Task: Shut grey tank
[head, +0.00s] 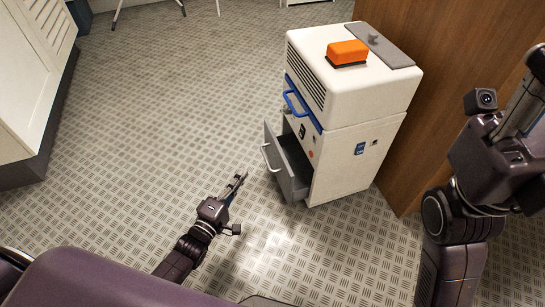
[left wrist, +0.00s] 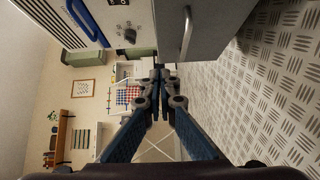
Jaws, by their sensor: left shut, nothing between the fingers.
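The grey tank (head: 283,168) is a drawer low in the front of a white machine (head: 345,155). It stands pulled out, with its dark inside showing. A pale bar handle (head: 266,157) is on its front. My left gripper (head: 240,179) is shut and empty, low over the floor in front of the tank, apart from its handle. In the left wrist view, the shut fingertips (left wrist: 160,77) are in the middle, with the tank (left wrist: 222,28) and its handle (left wrist: 187,36) above and to the right. My right arm shows at the right edge, but its fingers do not.
An orange block (head: 347,52) and a grey plate (head: 384,45) are on top of the machine. A blue handle (head: 296,104) is on its front, above the tank. A wooden panel (head: 450,75) stands close behind. The patterned floor (head: 170,110) to the left is clear.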

